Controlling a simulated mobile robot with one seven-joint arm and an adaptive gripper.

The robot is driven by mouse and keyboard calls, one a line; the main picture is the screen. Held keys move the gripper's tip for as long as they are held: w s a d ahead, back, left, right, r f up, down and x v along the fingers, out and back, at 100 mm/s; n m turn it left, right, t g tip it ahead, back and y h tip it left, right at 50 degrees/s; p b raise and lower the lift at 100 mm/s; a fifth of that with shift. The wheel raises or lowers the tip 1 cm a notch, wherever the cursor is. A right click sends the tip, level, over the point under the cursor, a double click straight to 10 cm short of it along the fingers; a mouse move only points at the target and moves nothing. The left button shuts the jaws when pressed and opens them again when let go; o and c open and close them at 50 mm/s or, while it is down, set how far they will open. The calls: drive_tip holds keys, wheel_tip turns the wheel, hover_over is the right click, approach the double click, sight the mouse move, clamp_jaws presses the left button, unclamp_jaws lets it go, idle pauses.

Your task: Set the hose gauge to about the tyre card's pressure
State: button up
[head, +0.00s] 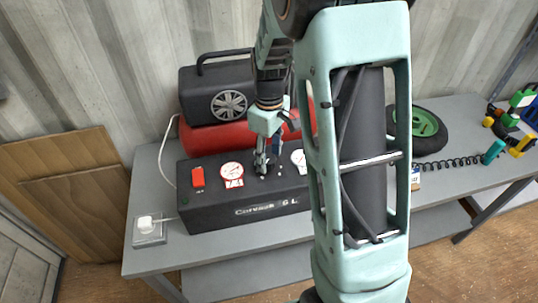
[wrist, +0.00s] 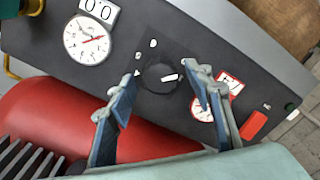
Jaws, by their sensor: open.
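A black compressor (head: 247,198) stands on a grey bench. Its panel has a black round knob (wrist: 158,77) with a white pointer line and white marks around it. My gripper (wrist: 163,72) is open, its two fingers on either side of the knob; I cannot tell whether they touch it. In the head view my gripper (head: 262,166) is over the panel. A white-rimmed gauge (wrist: 87,40) with a red needle is on one side of the knob, and a red-rimmed gauge (wrist: 203,108) on the other.
A red switch (head: 198,177) is at the panel's left end, and a red tank (head: 215,136) lies behind. A green-rimmed wheel (head: 422,124) and a black coiled hose (head: 447,163) lie to the right. A white plug box (head: 149,228) sits on the bench's left end.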

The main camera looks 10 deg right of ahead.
drive_tip(key=shift+f, duration=0.3)
drive_tip(key=c, duration=1.2)
drive_tip(key=shift+o, duration=0.2)
drive_tip(key=shift+m, duration=0.3)
drive_tip(key=m+b, duration=0.1)
drive_tip(key=m, duration=1.1)
drive_tip(key=shift+m, duration=0.3)
